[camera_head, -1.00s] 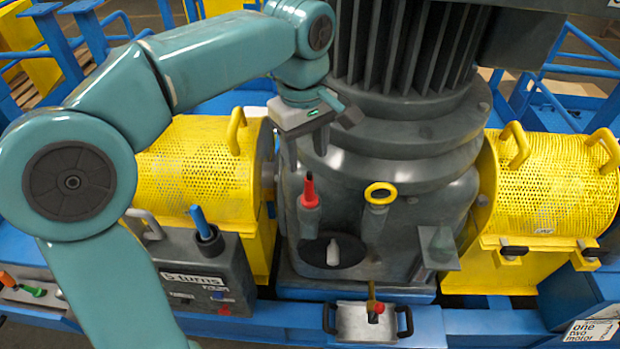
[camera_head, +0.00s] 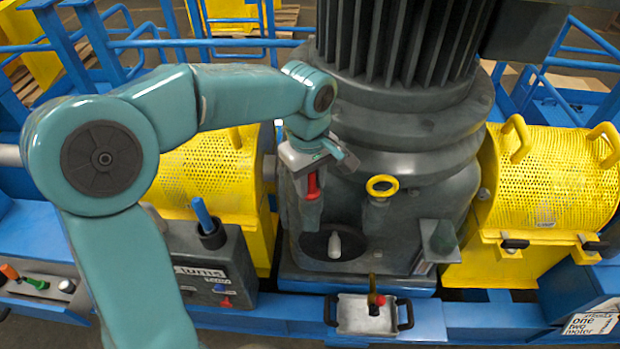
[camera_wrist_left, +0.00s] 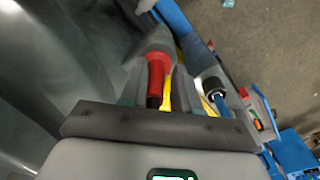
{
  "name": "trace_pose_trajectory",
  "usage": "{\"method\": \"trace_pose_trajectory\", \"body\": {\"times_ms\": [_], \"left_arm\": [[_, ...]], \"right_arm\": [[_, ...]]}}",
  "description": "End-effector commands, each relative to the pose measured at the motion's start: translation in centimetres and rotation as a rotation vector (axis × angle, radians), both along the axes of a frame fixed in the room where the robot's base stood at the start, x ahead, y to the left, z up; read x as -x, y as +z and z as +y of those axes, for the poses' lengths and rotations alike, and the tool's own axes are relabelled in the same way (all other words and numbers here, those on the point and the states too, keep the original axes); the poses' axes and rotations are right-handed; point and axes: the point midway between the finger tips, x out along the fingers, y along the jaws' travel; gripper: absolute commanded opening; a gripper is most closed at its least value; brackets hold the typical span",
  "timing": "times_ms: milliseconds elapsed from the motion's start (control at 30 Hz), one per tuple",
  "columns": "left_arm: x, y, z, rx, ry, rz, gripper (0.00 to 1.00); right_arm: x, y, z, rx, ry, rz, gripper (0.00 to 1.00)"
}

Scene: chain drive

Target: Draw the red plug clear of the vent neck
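The red plug (camera_head: 313,186) stands in the top of the grey vent neck (camera_head: 310,213) on the gearbox's front. In the left wrist view the red plug (camera_wrist_left: 156,76) is in the middle, its dark end toward the gripper. My left gripper (camera_head: 315,172) is directly above the plug, pointing down. In the wrist view its fingers (camera_wrist_left: 156,88) appear to lie on either side of the plug, with a gap showing on the right, so it looks open. The gripper partly hides the plug's top in the head view. My right gripper is not in view.
A yellow ring handle (camera_head: 381,187) stands close right of the neck. A small white piece (camera_head: 334,245) is in a dark round recess below. A tray with black handles (camera_head: 350,322) is in front. A blue lever (camera_head: 201,213) rises from the box at left; yellow mesh guards (camera_head: 550,180) flank the gearbox.

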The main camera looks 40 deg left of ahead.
Motion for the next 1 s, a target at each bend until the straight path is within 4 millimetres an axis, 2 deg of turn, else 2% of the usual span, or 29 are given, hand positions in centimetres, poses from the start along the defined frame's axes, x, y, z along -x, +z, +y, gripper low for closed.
{"method": "trace_pose_trajectory", "body": {"times_ms": [33,67,100,367,1000], "left_arm": [[0.0,0.0,0.0,0.000,0.000,0.000,0.13],[0.0,0.0,0.0,0.000,0.000,0.000,0.03],[0.0,0.0,0.0,0.000,0.000,0.001,0.00],[0.0,0.3,0.0,-0.001,0.000,0.001,0.00],[0.0,4.1,0.0,-0.001,0.000,-0.003,0.00]], "right_arm": [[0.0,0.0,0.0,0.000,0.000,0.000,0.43],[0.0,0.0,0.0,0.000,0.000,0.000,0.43],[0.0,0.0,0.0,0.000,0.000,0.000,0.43],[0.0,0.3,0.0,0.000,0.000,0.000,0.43],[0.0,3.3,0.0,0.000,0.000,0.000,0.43]]}}
